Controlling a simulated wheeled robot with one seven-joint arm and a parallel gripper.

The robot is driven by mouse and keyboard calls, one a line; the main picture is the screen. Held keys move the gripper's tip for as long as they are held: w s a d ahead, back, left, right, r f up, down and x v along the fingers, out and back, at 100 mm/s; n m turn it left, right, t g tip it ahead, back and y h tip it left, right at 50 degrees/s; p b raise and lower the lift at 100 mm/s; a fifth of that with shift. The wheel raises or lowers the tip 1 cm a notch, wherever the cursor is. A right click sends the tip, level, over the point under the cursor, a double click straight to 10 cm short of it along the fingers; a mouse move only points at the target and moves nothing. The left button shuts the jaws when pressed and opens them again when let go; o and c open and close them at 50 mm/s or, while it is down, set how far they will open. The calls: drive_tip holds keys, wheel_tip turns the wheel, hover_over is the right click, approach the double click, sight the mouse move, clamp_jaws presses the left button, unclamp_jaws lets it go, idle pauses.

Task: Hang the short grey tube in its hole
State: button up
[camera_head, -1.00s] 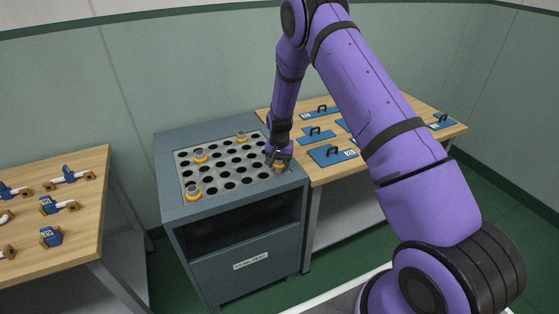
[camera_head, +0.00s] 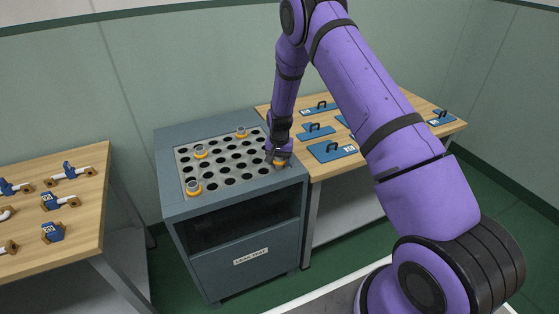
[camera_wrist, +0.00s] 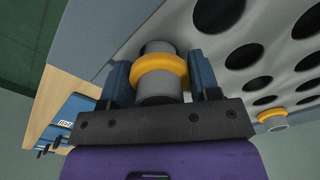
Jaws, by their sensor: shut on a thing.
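The short grey tube (camera_wrist: 158,90) with a yellow collar sits between my gripper's two blue fingers in the wrist view. My gripper (camera_wrist: 162,82) is shut on it. In the head view my gripper (camera_head: 279,158) points down at the right edge of the perforated plate (camera_head: 213,188), and the tube's yellow collar (camera_head: 281,164) shows just below the fingers. The tube's lower end is hidden, so I cannot tell whether it is over a hole or in one. The plate's dark round holes (camera_wrist: 243,57) lie to the right of the tube in the wrist view.
Other yellow-collared tubes stand in the plate at front left (camera_head: 193,188), left (camera_head: 200,152) and back (camera_head: 241,133). The plate is set in a blue-grey cabinet (camera_head: 235,212). Wooden tables with blue parts stand left (camera_head: 85,215) and right (camera_head: 350,173).

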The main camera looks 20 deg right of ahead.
drive_tip(key=shift+s+a+f, duration=0.15)
drive_tip(key=shift+s+f, duration=0.2)
drive_tip(key=shift+f, duration=0.25)
drive_tip(key=shift+s+a+f, duration=0.1)
drive_tip(key=shift+s+f, duration=0.2)
drive_tip(key=shift+f, duration=0.25)
drive_tip(key=o, duration=1)
drive_tip(key=shift+w+d, duration=0.1)
drive_tip(key=shift+d, duration=0.3)
drive_tip(key=shift+w+d+r, duration=0.1)
drive_tip(key=shift+w+r, duration=0.05)
drive_tip(key=shift+r, duration=0.5)
drive_tip(key=r, duration=0.8)
drive_tip(key=a+r, duration=0.1)
drive_tip(key=r, duration=0.2)
drive_tip(key=shift+w+r, duration=0.4)
